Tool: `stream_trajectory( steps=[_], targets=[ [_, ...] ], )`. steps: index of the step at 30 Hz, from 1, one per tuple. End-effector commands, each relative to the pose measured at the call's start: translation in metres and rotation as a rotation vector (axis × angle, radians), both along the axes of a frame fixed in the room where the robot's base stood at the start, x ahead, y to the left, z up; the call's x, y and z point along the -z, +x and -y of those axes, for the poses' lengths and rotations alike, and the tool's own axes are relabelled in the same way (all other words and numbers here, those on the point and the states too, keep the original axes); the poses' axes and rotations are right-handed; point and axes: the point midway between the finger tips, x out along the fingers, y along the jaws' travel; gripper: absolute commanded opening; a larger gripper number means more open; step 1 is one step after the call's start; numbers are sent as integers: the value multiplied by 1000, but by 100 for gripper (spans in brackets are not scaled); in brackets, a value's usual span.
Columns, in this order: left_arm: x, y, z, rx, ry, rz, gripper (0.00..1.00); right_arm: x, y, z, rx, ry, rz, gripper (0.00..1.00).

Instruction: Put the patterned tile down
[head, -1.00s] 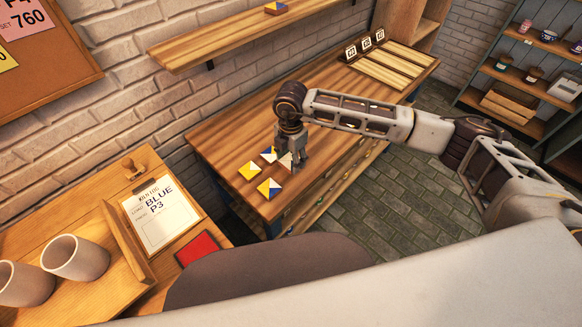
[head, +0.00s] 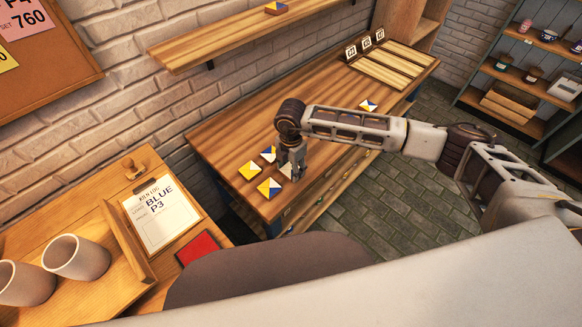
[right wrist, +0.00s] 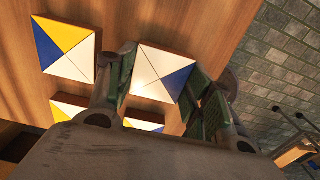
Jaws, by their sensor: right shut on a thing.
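The patterned tile in my right gripper (head: 291,164) shows as a pale patch (head: 286,169) between the fingers in the head view. In the right wrist view the tile (right wrist: 164,72) has white and blue triangles, and my fingers (right wrist: 160,90) are shut on it from two sides. It is at or just above the table (head: 235,128); I cannot tell if it touches. Close around it lie a blue, white and yellow tile (head: 268,153), a mostly yellow tile (head: 249,171) and a yellow, white and blue tile (head: 269,187). My left gripper is not in view.
Another tile (head: 368,105) lies near the table's right edge. A slatted rack (head: 392,70) with small symbol cards (head: 366,44) stands at the far end. A wall shelf (head: 215,46) holds one tile (head: 276,8). A kiln log sheet (head: 155,213) reads BLUE P3. The mid-table is clear.

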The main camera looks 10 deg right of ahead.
Motion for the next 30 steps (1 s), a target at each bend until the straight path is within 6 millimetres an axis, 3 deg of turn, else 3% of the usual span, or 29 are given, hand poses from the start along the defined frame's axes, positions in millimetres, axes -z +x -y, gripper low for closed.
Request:
stream_trajectory(
  steps=[1,2,6,14,22,30],
  targets=[
    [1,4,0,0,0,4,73,2,0,0,0,0,0,25],
    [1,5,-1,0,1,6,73,1,0,0,0,0,0,55],
    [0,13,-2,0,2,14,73,1,0,0,0,0,0,73],
    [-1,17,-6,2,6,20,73,1,0,0,0,0,0,73],
    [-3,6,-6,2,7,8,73,-3,0,0,0,0,0,73],
    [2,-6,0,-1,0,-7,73,-31,0,0,-1,0,2,73]
  ],
)
